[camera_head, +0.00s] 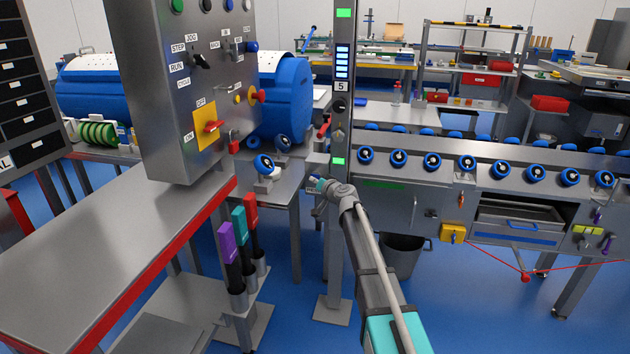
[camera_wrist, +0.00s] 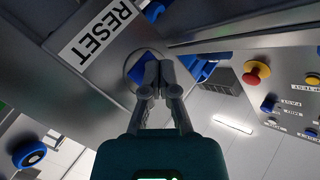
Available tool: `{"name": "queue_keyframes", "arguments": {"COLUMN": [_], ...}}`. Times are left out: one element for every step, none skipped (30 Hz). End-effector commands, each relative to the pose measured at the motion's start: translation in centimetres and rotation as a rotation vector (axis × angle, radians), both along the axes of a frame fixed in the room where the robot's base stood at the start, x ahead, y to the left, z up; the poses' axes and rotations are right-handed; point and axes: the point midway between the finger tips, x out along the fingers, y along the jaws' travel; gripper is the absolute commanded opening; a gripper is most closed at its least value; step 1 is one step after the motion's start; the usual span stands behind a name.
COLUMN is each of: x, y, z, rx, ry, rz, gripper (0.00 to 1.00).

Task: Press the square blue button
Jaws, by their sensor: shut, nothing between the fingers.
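The square blue button (camera_wrist: 137,76) shows in the wrist view inside a round grey surround, beside a white RESET label (camera_wrist: 97,31). My gripper's fingertips (camera_wrist: 159,74) are shut and empty, and they cover the right part of the button. I cannot tell whether the tips touch it or whether it is pushed in. In the head view my gripper (camera_head: 319,184) is at the left side of the grey post (camera_head: 338,215), low by its lower green light. The button itself is not clear in the head view.
A grey control box (camera_head: 180,105) with switches and a round blue button (camera_head: 251,46) hangs to the left. Below it is a steel table (camera_head: 110,255) with a red edge. A conveyor (camera_head: 480,160) with blue rollers runs to the right. A dark bin (camera_head: 401,257) stands behind my arm.

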Motion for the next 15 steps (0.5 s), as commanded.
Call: {"name": "queue_keyframes", "arguments": {"x": [0.10, 0.11, 0.15, 0.14, 0.13, 0.12, 0.10, 0.08, 0.02, -0.05, -0.12, -0.25, -0.35, -0.45, -0.58], "y": [-0.05, -0.06, -0.06, -0.07, -0.07, -0.07, -0.06, -0.06, -0.04, -0.03, -0.01, 0.03, 0.06, 0.08, 0.13], "z": [0.01, 0.01, 0.02, 0.02, 0.01, 0.01, 0.01, 0.01, 0.01, 0.02, 0.02, 0.01, 0.01, 0.01, 0.01], "rx": [0.000, 0.000, 0.000, 0.000, 0.000, 0.000, 0.000, 0.000, 0.000, 0.000, 0.000, 0.000, 0.000, 0.000, 0.000], "ry": [0.000, 0.000, 0.000, 0.000, 0.000, 0.000, 0.000, 0.000, 0.000, 0.000, 0.000, 0.000, 0.000, 0.000, 0.000], "rz": [-0.001, -0.001, -0.001, -0.001, -0.001, -0.001, -0.001, -0.001, -0.001, -0.001, -0.001, -0.001, -0.001, -0.001, -0.001], "gripper": [0.00, 0.00, 0.00, 0.00, 0.00, 0.00, 0.00, 0.00, 0.00, 0.00, 0.00, 0.00, 0.00, 0.00, 0.00]}}
